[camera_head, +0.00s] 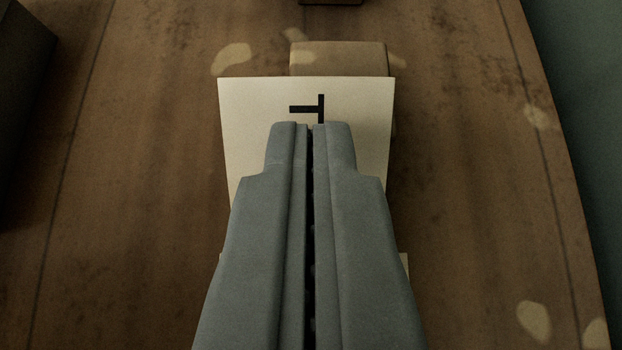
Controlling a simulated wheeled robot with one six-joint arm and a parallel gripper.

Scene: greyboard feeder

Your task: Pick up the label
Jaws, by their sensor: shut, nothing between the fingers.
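The label (355,103) is a cream sheet with a black T-shaped mark, in the middle of the camera view. It appears to lie on or against a brown block behind it. My gripper (311,126) is shut and empty, its fingertips over the label just below the black mark. Whether the fingertips touch the label cannot be told. My fingers hide the lower middle of the label, and small pale edges show beside them lower down.
The brown block (340,57) shows past the label's top edge. A dark box (22,90) stands at the far left. Another dark object (331,2) is cut off at the top. The table's right edge curves down the right side.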

